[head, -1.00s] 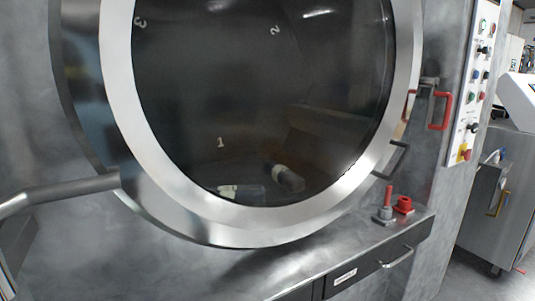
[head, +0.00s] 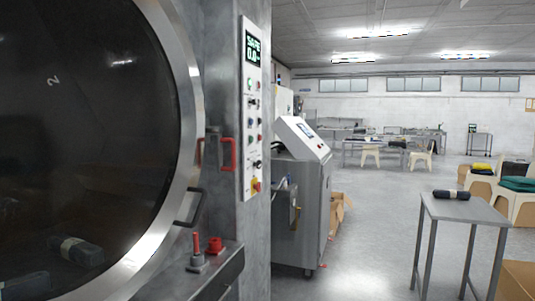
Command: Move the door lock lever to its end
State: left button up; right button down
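The washer's round glass door (head: 80,130) with its wide metal ring (head: 190,90) fills the left of the head view. A red handle (head: 229,154) sits on a metal bracket right of the ring; it looks like the door lock lever. A dark bar handle (head: 190,208) is on the ring's lower right. A short red-topped lever (head: 196,243) stands upright on the ledge beside a red knob (head: 215,245). I cannot tell for certain which part is the lock. Neither of my grippers is in view.
A control panel (head: 253,110) with buttons and a display is right of the door. A grey console cabinet (head: 300,200) stands beyond it. A small table (head: 465,209) holding a dark roll (head: 451,195) stands at right. Open floor (head: 365,230) lies between.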

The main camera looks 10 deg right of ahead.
aim_at(217, 132)
jog(key=k, duration=0.5)
jog(key=z, duration=0.45)
jog(key=i, duration=1.75)
jog(key=u, duration=1.05)
jog(key=i, duration=0.15)
jog(key=u, duration=0.2)
